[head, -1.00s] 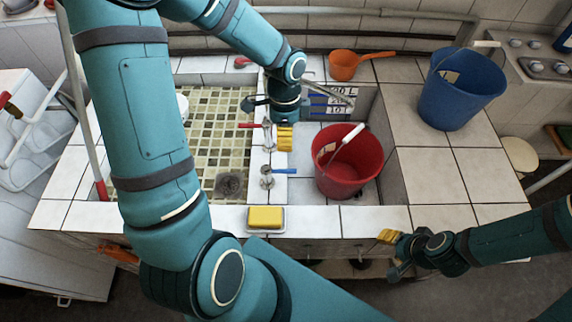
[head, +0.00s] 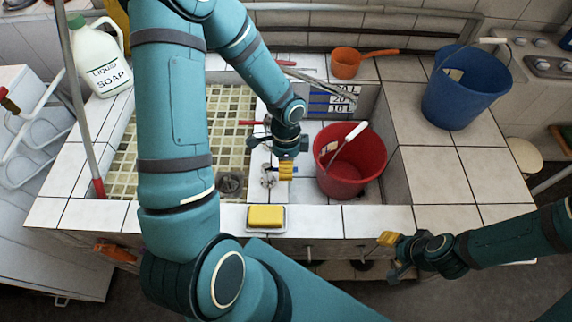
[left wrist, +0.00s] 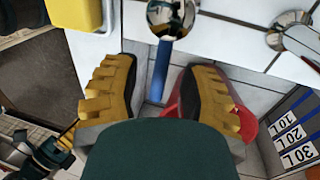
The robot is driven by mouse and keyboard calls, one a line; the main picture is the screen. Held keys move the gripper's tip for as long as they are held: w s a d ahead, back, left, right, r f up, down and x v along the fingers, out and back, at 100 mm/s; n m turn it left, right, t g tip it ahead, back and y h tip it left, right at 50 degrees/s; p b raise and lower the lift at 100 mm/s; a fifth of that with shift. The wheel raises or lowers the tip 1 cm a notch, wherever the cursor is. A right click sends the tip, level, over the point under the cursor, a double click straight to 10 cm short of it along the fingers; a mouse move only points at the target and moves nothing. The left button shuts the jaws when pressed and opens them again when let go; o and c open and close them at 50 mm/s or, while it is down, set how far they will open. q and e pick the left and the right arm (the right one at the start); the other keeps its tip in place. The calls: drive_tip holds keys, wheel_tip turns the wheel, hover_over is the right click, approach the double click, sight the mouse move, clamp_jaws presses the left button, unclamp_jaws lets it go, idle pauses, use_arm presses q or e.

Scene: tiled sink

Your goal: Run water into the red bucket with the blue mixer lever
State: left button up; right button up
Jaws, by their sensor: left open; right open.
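The red bucket (head: 348,178) stands upright in the right sink basin, its white-gripped handle over the rim. In the left wrist view part of the bucket (left wrist: 246,122) shows behind one finger. My left gripper (head: 287,169) is open above the divider beside the bucket, over the near silver mixer (head: 268,181). It hides the blue lever in the head view. In the left wrist view the blue lever (left wrist: 160,72) extends from the silver mixer between my open fingers (left wrist: 160,95); contact cannot be told. My right gripper (head: 391,256) is open and empty before the counter's front edge.
A yellow sponge (head: 266,216) lies on the front ledge near my left arm. A red lever (head: 253,122) is farther back on the divider. A blue bucket (head: 465,88) and orange dipper (head: 347,65) stand behind, and a soap jug (head: 98,60) at back left. The right counter is mostly clear.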

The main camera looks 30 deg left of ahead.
use_arm(q)
clamp_jaws()
drive_tip(key=shift+s+d+m, duration=0.25)
drive_tip(key=shift+s+m, duration=0.3)
drive_tip(key=shift+m, duration=0.55)
unclamp_jaws()
drive_tip(key=shift+w, duration=0.1)
